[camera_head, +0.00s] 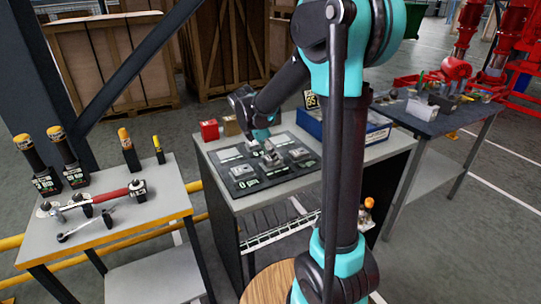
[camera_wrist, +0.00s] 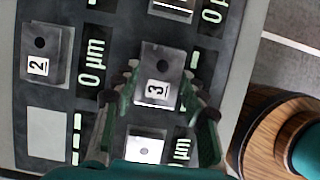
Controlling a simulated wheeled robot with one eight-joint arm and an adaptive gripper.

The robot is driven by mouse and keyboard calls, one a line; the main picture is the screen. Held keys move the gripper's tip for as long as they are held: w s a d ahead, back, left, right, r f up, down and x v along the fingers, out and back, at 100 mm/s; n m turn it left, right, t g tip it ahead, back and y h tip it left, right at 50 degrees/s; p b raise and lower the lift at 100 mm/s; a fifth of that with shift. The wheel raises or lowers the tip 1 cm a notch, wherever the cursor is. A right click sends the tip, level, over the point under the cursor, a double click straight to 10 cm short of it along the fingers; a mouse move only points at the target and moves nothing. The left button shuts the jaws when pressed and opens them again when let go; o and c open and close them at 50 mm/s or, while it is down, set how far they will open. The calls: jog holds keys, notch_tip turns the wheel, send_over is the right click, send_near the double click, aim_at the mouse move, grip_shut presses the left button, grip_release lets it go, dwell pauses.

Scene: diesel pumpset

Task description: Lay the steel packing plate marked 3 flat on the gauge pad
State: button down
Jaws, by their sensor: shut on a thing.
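The steel packing plate marked 3 (camera_wrist: 157,72) is a grey block with a dark hole and a white number label. It sits between the fingers of my gripper (camera_wrist: 161,78) in the wrist view, and the gripper is shut on it. Whether it touches the dark board below, I cannot tell. In the head view my gripper (camera_head: 267,147) is over the middle of the dark board (camera_head: 243,188). A bare pale square pad (camera_wrist: 48,133) shows at lower left in the wrist view; I cannot tell whether it is the gauge pad.
The plate marked 2 (camera_wrist: 42,57) lies left of the held plate. Another plate (camera_wrist: 172,8) is at the top edge, and a bright square (camera_wrist: 146,148) lies below between the fingers. A red box (camera_head: 209,130) and blue tray (camera_head: 372,137) stand behind the board.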

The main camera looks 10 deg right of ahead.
jog(key=shift+f, duration=0.75)
jog(key=c, duration=0.8)
grip_release()
jog(key=shift+o, duration=0.2)
jog(key=v, duration=1.2)
jog(key=shift+r, duration=0.1)
jog(key=shift+r, duration=2.9)
